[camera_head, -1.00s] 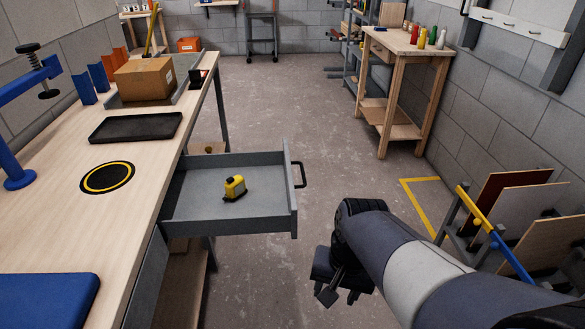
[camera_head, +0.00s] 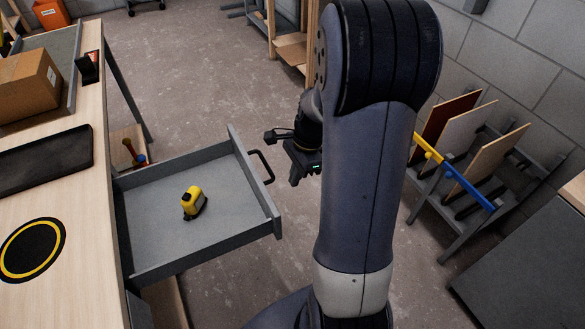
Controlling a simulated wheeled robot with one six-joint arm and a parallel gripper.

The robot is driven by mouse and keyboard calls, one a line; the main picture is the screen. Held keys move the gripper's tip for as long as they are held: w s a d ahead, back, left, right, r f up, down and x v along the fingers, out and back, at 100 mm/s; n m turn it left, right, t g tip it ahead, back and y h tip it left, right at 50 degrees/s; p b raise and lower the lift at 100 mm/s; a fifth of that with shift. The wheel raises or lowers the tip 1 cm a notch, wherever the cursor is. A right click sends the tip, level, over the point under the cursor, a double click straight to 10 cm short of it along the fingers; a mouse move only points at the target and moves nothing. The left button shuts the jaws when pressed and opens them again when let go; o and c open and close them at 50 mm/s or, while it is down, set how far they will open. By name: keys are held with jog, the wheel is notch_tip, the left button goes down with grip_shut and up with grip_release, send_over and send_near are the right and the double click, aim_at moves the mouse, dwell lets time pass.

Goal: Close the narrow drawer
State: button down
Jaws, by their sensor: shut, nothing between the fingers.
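The narrow grey drawer (camera_head: 158,258) stands pulled out from the right side of the wooden workbench (camera_head: 95,290). A yellow and black tape measure (camera_head: 194,202) lies inside it. The drawer's black handle (camera_head: 266,167) is on its front panel, facing right. My arm crosses the right middle of the view and hides part of the floor.
The bench top holds a cardboard box (camera_head: 28,84), a black tray (camera_head: 40,165) and a round black and yellow mat (camera_head: 31,250). A rack with upright panels (camera_head: 462,135) stands at the right by the wall. Concrete floor (camera_head: 215,60) is clear beyond the drawer.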

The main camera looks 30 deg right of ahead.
jog(key=a+f, duration=0.5)
jog(key=shift+a+f, duration=0.2)
jog(key=shift+a, duration=0.1)
jog(key=p, duration=1)
send_over(145, 263)
